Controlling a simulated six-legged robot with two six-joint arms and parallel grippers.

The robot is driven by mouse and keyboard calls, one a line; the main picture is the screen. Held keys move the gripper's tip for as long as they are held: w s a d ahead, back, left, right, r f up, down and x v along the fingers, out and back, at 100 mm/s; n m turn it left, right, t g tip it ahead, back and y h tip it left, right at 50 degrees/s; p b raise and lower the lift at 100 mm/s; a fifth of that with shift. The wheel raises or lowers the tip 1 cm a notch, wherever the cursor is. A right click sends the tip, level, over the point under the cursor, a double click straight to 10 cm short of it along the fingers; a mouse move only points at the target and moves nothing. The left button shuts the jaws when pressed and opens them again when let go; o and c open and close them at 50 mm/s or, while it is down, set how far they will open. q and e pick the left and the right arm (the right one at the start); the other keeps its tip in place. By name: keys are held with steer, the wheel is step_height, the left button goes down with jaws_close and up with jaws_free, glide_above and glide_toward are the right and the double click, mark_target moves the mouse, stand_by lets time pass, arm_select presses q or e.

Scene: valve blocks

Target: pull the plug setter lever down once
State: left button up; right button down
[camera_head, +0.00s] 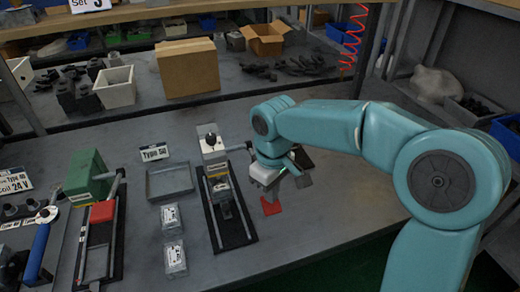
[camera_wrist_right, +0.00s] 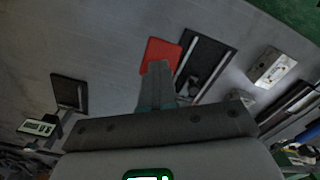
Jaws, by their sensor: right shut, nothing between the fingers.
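A bench device with a pale block top (camera_head: 213,150) and a dark base plate (camera_head: 236,232) stands left of centre in the head view. A lever with a dark handle (camera_head: 238,148) reaches right from its top. A second, green device (camera_head: 86,178) with a red block stands further left. I cannot tell for sure which one is the plug setter. My right gripper (camera_head: 270,190) is shut and empty, right of the pale-topped device and apart from its lever. Its closed fingers (camera_wrist_right: 158,85) also show in the wrist view. My left gripper is not in view.
A red flat piece (camera_head: 271,206) lies on the bench near my right gripper. A shallow grey tray (camera_head: 170,181) and two small clear packs (camera_head: 173,256) sit left of the pale-topped device. A blue-handled tool (camera_head: 38,250) is at far left. Cardboard boxes (camera_head: 187,68) stand behind.

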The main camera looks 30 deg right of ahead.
step_height(320, 180, up, 14)
steer(key=p, duration=1.2)
steer(key=shift+w+r, duration=0.15)
